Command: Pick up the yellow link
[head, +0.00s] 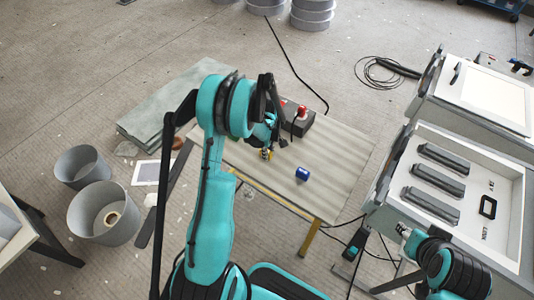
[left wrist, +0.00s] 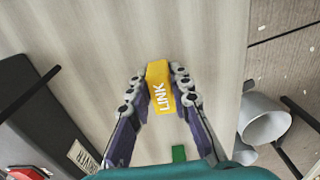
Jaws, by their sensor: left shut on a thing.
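The yellow link (left wrist: 159,88) is a small yellow block with "LINK" in white on its face. In the left wrist view it sits between the two fingers of my left gripper (left wrist: 158,92), which is shut on it. In the head view the yellow link (head: 265,154) shows as a small patch below my left gripper (head: 268,146), over the wooden table (head: 340,160). I cannot tell whether it still touches the table. My right arm shows at the lower right of the head view; its gripper (head: 404,231) is small there and its fingers are unclear.
A blue cylinder (head: 302,174) lies on the table right of the link. A dark box with a red button (head: 300,118) stands behind it. A green piece (left wrist: 179,153) shows near my left gripper.

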